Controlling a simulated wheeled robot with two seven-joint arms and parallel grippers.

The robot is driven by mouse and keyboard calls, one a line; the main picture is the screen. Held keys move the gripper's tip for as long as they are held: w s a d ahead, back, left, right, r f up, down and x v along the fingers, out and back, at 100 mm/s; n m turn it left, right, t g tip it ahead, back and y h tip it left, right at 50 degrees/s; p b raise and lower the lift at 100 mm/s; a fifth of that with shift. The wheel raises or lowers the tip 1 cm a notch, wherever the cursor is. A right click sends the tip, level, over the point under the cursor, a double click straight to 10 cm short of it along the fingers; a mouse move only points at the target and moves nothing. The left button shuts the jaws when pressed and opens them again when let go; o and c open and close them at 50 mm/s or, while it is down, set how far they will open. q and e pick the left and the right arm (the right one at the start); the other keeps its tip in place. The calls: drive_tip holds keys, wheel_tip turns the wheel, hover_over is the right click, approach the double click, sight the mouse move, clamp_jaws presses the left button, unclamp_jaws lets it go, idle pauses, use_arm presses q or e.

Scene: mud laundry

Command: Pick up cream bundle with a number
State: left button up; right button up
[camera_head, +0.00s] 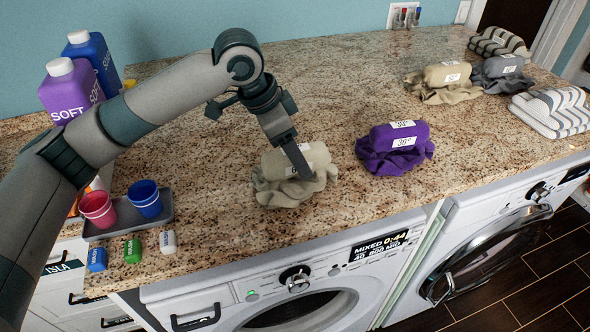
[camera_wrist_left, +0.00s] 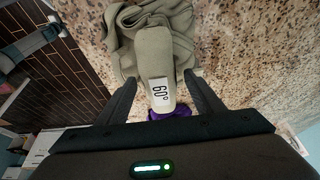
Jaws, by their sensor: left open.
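The cream bundle (camera_head: 318,158) sits on the granite counter above the left washing machine, a rolled cloth on a crumpled one. In the left wrist view the cream bundle (camera_wrist_left: 152,52) carries a white label reading 60°. My left gripper (camera_head: 305,172) is over the bundle, pointing down, and its near finger hides part of the bundle and label in the head view. In the left wrist view my left gripper (camera_wrist_left: 155,85) is open, with one finger on each side of the roll. I cannot tell whether the fingers touch it. My right gripper is not in view.
A purple bundle (camera_head: 398,148) lies right of the cream one. A beige bundle (camera_head: 445,82), a grey bundle (camera_head: 502,72) and striped towels (camera_head: 553,110) lie farther right. Bare counter lies behind the cream bundle.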

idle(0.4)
use_arm(q)
drive_tip(key=shift+f, duration=0.1)
drive_tip(key=shift+c, duration=0.6)
clamp_jaws()
drive_tip(key=shift+r+b, duration=0.4)
drive_tip(key=shift+r, duration=0.1)
drive_tip(key=r, duration=0.1)
drive_tip(key=r+b, duration=0.2)
drive_tip(key=shift+s+d+r, duration=0.3)
drive_tip(key=shift+s+d, duration=0.05)
drive_tip(key=shift+s, duration=0.05)
drive_tip(key=s+d+r+b, duration=0.3)
drive_tip(key=s+d+r, duration=0.2)
drive_tip(key=s, duration=0.4)
drive_tip(key=shift+s+r+b, duration=0.25)
drive_tip(key=shift+r+b, duration=0.1)
drive_tip(key=shift+r, duration=0.5)
